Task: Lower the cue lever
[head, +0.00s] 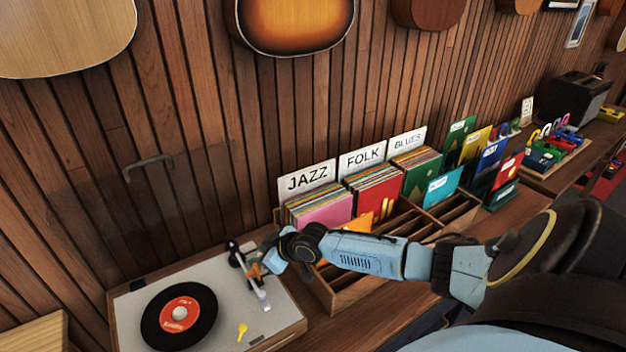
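A turntable (132,296) with a grey top stands on the counter at the lower left. A black record with a red label (180,314) lies on its platter. The tonearm (247,275) is at the right side of the deck. My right gripper (262,266) is at the tonearm's base, with its arm coming in from the right. The gripper is small here and overlaps the tonearm parts, so I cannot tell whether it touches them or whether its fingers are open. The cue lever is not clearly distinguishable. My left gripper is out of view.
A small yellow piece (242,331) lies on the deck's front right. A wooden record rack (345,296) with JAZZ, FOLK and BLUES dividers stands right of the turntable, partly behind my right arm. Guitars hang on the slatted wall. A black amplifier (577,101) stands far right.

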